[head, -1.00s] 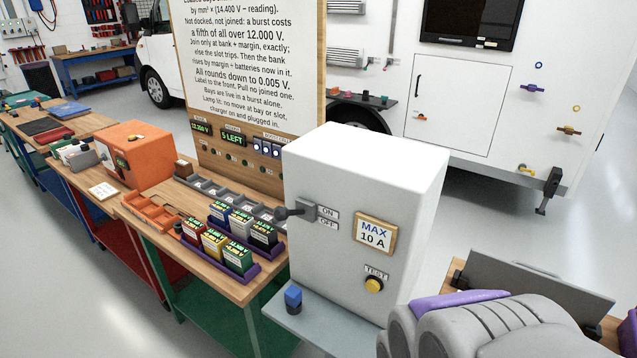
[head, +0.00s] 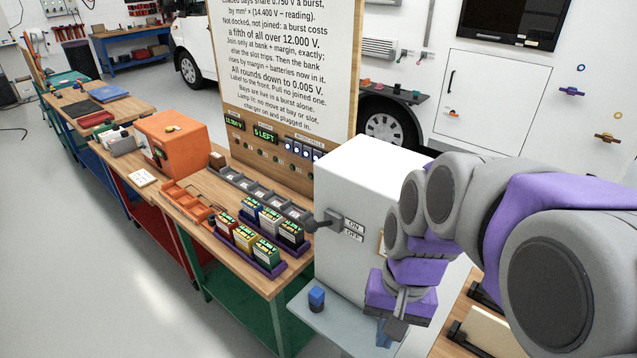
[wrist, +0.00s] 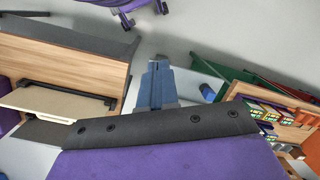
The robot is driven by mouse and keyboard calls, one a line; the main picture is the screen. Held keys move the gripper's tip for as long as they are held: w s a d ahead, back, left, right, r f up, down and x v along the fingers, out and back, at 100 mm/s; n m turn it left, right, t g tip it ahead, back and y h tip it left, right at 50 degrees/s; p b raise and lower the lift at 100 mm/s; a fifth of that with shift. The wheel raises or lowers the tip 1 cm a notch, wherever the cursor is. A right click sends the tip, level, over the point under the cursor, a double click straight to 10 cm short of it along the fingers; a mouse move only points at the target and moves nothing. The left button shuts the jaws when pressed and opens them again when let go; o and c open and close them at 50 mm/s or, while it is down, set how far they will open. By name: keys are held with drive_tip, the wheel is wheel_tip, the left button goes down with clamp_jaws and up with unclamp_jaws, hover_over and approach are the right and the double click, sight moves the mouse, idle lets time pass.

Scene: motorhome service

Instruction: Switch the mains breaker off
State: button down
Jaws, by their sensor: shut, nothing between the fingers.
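The mains breaker is a white box (head: 345,165) in the head view. Its dark lever (head: 325,221) sticks out to the left from the front, with the knob (head: 309,224) about level with the ON label (head: 354,224). The OFF label (head: 351,236) is just below. My gripper (head: 385,334) hangs low in front of the box, to the right of and below the lever, apart from it. In the wrist view its blue-grey fingers (wrist: 158,68) are together and empty. My arm hides the box's right front.
A blue block on a dark base (head: 316,297) stands on the grey shelf (head: 335,325) below the lever. To the left, a bench holds labelled batteries in a purple tray (head: 262,262) and an orange box (head: 172,138). A sign board (head: 283,75) stands behind.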

drive_tip(key=w+a+r+m+y+p, duration=0.1)
drive_tip(key=w+a+r+m+p, duration=0.1)
drive_tip(key=w+r+p, duration=0.3)
drive_tip(key=w+a+r+m+y+p, duration=0.1)
drive_tip(key=w+r+p, duration=0.5)
drive_tip(key=w, duration=0.7)
drive_tip(key=w+a+r+m+p, duration=0.3)
drive_tip(key=w+r+p, duration=0.2)
drive_tip(key=w+p, duration=0.2)
drive_tip(key=w, duration=0.2)
drive_tip(key=shift+w+a+r+y, duration=0.15)
drive_tip(key=shift+w+a+y, duration=0.2)
drive_tip(key=shift+a+y, duration=0.05)
drive_tip(key=shift+p, duration=0.3)
drive_tip(key=p, duration=0.2)
hover_over(318, 226)
wheel_tip(318, 226, down, 13)
drive_tip(key=shift+s, duration=0.15)
